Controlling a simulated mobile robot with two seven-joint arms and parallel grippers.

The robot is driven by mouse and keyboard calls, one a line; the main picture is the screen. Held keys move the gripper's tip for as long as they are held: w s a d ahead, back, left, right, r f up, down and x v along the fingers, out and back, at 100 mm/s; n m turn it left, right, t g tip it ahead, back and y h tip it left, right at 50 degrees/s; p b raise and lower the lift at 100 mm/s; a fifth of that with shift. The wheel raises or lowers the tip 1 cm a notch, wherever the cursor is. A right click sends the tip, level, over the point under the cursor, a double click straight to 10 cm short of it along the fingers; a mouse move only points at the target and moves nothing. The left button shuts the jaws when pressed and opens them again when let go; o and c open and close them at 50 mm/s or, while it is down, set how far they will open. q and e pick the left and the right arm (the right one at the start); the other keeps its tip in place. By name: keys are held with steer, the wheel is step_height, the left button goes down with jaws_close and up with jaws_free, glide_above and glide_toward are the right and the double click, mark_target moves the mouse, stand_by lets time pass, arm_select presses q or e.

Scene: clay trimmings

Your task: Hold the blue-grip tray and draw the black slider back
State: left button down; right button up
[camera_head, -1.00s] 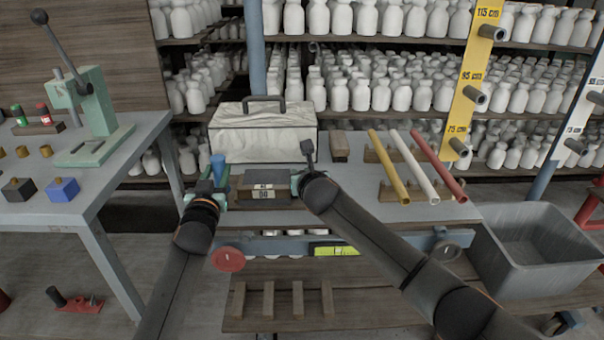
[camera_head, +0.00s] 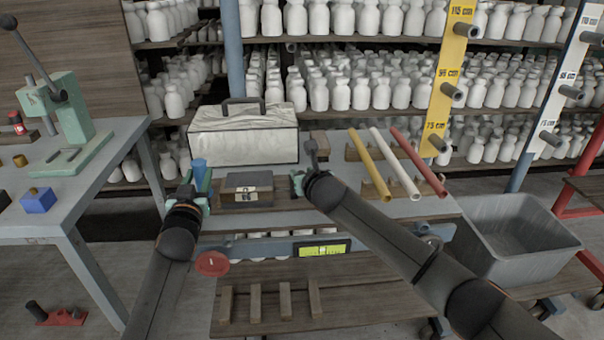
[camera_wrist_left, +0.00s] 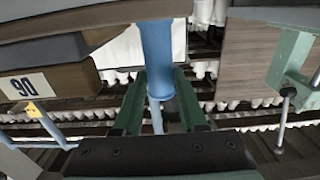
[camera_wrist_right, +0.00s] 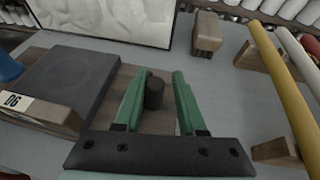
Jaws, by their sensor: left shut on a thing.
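The tray (camera_head: 226,203) is a low wooden base on the table, with a dark slab (camera_head: 249,181) bearing a numbered label. Its upright blue grip (camera_head: 199,172) is at its left end. My left gripper (camera_head: 193,187) is shut on the blue grip, which also stands between the fingers in the left wrist view (camera_wrist_left: 157,62). The black slider shows as a short dark knob (camera_wrist_right: 153,92) on the wooden base, right of the slab. My right gripper (camera_head: 298,182) is open, with its green fingers on either side of the knob and visible gaps.
A pale case (camera_head: 243,135) stands behind the tray. A wooden block (camera_head: 319,145) and yellow, white and red rods (camera_head: 396,163) on rests lie to the right. A grey bin (camera_head: 515,240) stands beyond the table's right end. A green press (camera_head: 75,125) is on the left table.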

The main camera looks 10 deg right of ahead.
arm_select(q)
steer(key=shift+a+f, duration=0.2)
steer(key=shift+f, duration=0.2)
arm_select(e)
steer(key=shift+s, duration=0.1)
steer(key=v, duration=1.2)
arm_select(q)
steer(key=shift+r, duration=0.1)
steer(key=c, duration=0.7)
jaws_free()
steer(key=shift+a, duration=0.1)
steer(key=o, duration=0.3)
steer(key=shift+r, duration=0.2)
